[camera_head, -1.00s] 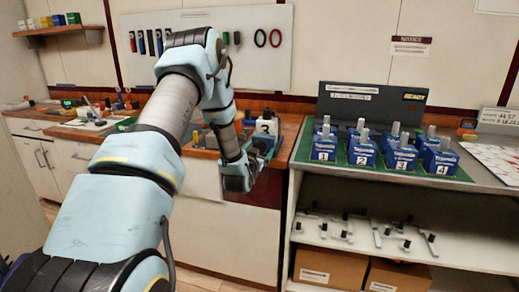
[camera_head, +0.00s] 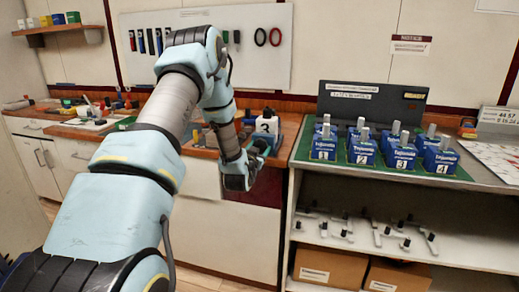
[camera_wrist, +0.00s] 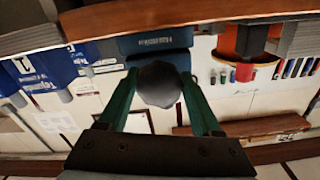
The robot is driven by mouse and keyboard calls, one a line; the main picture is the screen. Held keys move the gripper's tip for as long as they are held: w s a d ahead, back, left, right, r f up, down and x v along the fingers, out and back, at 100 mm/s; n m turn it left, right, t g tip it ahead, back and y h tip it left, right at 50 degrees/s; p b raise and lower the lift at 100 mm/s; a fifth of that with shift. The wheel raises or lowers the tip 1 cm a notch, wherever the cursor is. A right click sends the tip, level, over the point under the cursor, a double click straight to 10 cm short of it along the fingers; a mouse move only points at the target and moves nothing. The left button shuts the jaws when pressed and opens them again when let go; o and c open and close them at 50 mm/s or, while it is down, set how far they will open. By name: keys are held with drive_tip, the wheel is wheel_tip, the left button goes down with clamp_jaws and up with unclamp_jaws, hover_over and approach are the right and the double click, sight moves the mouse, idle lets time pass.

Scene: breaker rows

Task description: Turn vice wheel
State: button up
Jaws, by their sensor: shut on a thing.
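The vice wheel shows as a dark grey rounded knob (camera_wrist: 159,84) in the middle of the wrist view. My gripper (camera_wrist: 160,78) has its two green fingers on either side of it and is shut on it. The blue vice body (camera_wrist: 152,42) with a small label is just behind the wheel. In the head view the vice (camera_head: 262,143) sits at the front edge of the wooden bench, partly behind my arm. My gripper (camera_head: 240,178) is low in front of the bench there, and its fingers and the wheel are hidden.
A white block marked 3 (camera_head: 266,125) stands behind the vice. To the right, a shelf unit (camera_head: 285,215) carries several blue numbered boxes (camera_head: 362,150) on a green mat. Metal clamps (camera_head: 385,235) and cardboard boxes (camera_head: 330,268) are below. Tools hang on the wall board (camera_head: 190,20).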

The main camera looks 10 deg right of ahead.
drive_tip(key=shift+f+m+b, duration=0.1)
drive_tip(key=shift+m+b, duration=0.2)
drive_tip(key=shift+b, duration=0.2)
drive_tip(key=shift+f+b, duration=0.1)
drive_tip(key=shift+b, duration=0.3)
drive_tip(key=m+b, duration=0.3)
drive_tip(key=b, duration=0.1)
drive_tip(key=m+b, duration=0.3)
drive_tip(key=m, duration=0.1)
drive_tip(key=shift+a+r+b, duration=0.1)
drive_tip(key=shift+r+b, duration=0.1)
drive_tip(key=shift+b, duration=0.2)
drive_tip(key=o, duration=1.4)
drive_tip(key=shift+r, duration=0.1)
